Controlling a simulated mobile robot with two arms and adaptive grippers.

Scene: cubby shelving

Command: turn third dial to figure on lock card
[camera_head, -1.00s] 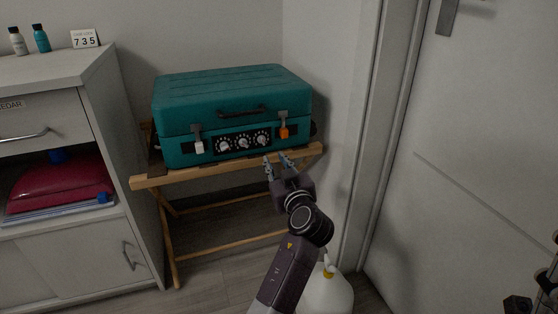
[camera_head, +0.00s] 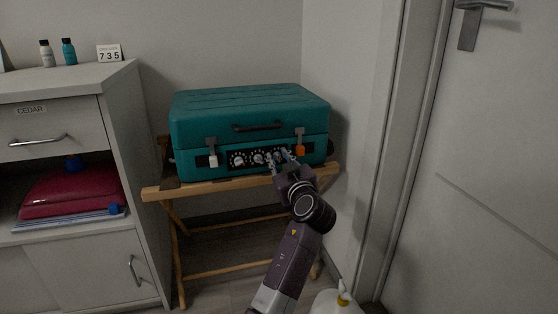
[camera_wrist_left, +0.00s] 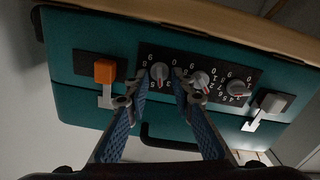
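The teal suitcase (camera_head: 250,118) lies on a wooden folding stand, its lock panel (camera_wrist_left: 214,84) facing me with three grey dials in a row. The third dial (camera_wrist_left: 160,71) is nearest the orange latch and has a red pointer mark. The second dial (camera_wrist_left: 200,79) and first dial (camera_wrist_left: 236,87) are beside it in the upside-down left wrist view. My left gripper (camera_head: 284,155) is open at the panel. In the wrist view its blue-grey fingers (camera_wrist_left: 160,78) lie either side of the third dial; contact is unclear. The lock card (camera_head: 109,53) reads 735. My right gripper is out of view.
An orange latch (camera_wrist_left: 105,72) and a white latch (camera_wrist_left: 266,109) flank the panel. The stand's wooden rail (camera_head: 240,184) runs just below the case. A cabinet (camera_head: 140,160) stands left, a white door (camera_head: 490,170) right, and a white jug (camera_head: 338,304) on the floor.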

